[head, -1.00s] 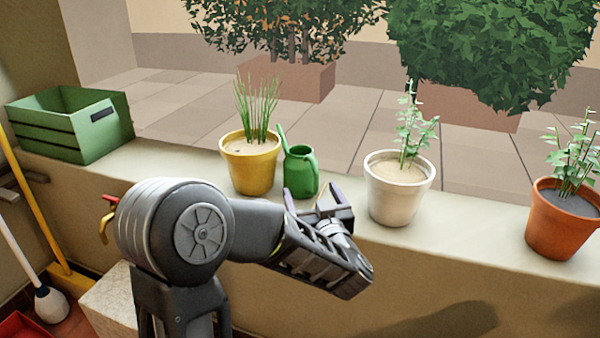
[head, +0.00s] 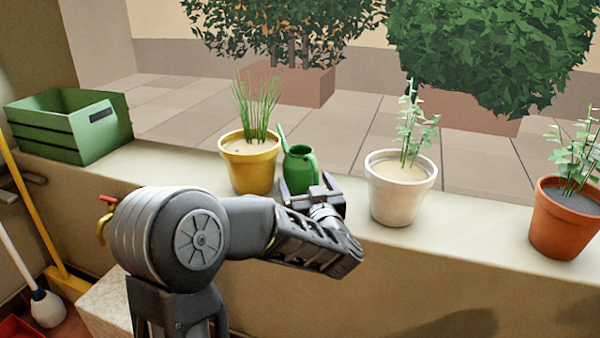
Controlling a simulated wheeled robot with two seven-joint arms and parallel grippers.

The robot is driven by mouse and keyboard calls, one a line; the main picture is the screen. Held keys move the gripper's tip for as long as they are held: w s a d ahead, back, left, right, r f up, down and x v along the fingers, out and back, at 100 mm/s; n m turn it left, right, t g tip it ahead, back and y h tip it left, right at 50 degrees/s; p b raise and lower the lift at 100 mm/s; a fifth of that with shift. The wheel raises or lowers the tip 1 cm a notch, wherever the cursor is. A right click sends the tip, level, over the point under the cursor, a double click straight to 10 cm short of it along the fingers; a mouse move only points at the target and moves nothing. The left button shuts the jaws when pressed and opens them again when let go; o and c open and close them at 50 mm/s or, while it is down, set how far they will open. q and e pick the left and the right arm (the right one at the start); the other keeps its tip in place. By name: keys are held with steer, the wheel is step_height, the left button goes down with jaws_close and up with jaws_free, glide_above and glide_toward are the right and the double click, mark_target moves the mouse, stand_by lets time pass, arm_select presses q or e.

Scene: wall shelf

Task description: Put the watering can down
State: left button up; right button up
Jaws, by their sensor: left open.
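The green watering can (head: 299,168) stands upright on the ledge (head: 480,228) between the yellow pot and the white pot. Its spout points up and to the left. My left gripper (head: 311,188) is open just in front of the can, and its fingers hide the can's lower part. I cannot tell whether the fingers touch the can. My right gripper is not in view.
The yellow pot (head: 249,166) is close on the left of the can. The white pot (head: 400,190) stands to the right, with an orange pot (head: 564,222) farther right. A green crate (head: 70,125) sits at the ledge's left end.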

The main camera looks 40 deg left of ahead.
arm_select(q)
jaws_close()
stand_by(0.8)
stand_by(0.4)
